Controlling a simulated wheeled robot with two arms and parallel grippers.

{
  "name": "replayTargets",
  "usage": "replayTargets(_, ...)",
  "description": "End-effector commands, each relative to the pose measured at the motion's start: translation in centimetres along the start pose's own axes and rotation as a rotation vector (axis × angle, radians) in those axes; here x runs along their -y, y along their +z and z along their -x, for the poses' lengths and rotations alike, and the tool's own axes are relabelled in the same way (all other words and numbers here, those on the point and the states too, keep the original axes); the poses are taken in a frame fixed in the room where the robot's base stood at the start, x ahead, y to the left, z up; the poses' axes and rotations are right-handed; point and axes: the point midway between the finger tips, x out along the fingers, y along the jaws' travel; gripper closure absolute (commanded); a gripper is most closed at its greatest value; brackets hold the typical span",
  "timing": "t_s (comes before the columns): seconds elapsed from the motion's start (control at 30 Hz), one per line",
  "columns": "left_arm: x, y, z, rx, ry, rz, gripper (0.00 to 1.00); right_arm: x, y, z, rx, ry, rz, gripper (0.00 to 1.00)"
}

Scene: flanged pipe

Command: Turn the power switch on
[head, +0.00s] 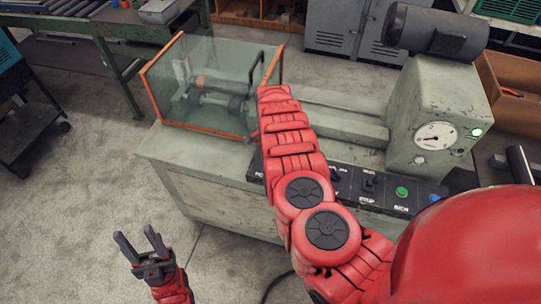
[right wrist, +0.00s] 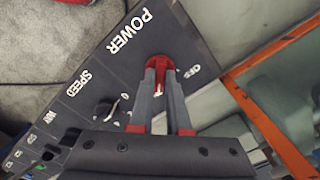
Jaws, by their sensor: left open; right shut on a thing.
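The power switch (right wrist: 160,65) is a red knob on the dark control panel (right wrist: 80,75), beside the white word POWER in the right wrist view. My right gripper (right wrist: 161,78) is shut on it, with a grey finger on each side. A small light mark shows between the fingers. In the head view my right arm covers the switch and the right gripper; the panel (head: 400,194) shows to the right of the arm. My left gripper (head: 141,240) is open and empty, low at the left above the floor, away from the machine.
The panel sits on the front of a worn green-grey machine (head: 205,195). A clear guard with an orange frame (head: 205,132) stands at its left. A dial gauge (head: 435,136) and green button (head: 402,192) are at the right. A speed knob (right wrist: 105,108) neighbours the switch.

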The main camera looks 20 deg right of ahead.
Motion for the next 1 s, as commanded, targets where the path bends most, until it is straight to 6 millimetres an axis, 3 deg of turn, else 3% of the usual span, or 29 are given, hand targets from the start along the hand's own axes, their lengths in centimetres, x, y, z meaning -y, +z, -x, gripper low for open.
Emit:
replayTargets(0.47,-0.01,0.02,0.1,0.0,0.0,0.0,0.5,0.1,-0.04,0.11,0.0,-0.003,-0.017,1.0)
replayTargets(0.5,-0.01,0.01,0.1,0.0,0.0,0.0,0.5,0.09,-0.04,0.1,0.0,-0.003,-0.017,0.83)
replayTargets(0.67,0.0,0.02,0.1,0.0,0.0,0.0,0.5,0.06,-0.03,0.07,0.0,-0.002,-0.016,0.55)
replayTargets(1.0,-0.01,0.02,0.15,0.0,0.0,0.0,0.5,0.06,-0.02,0.23,0.0,-0.001,-0.015,0.55)
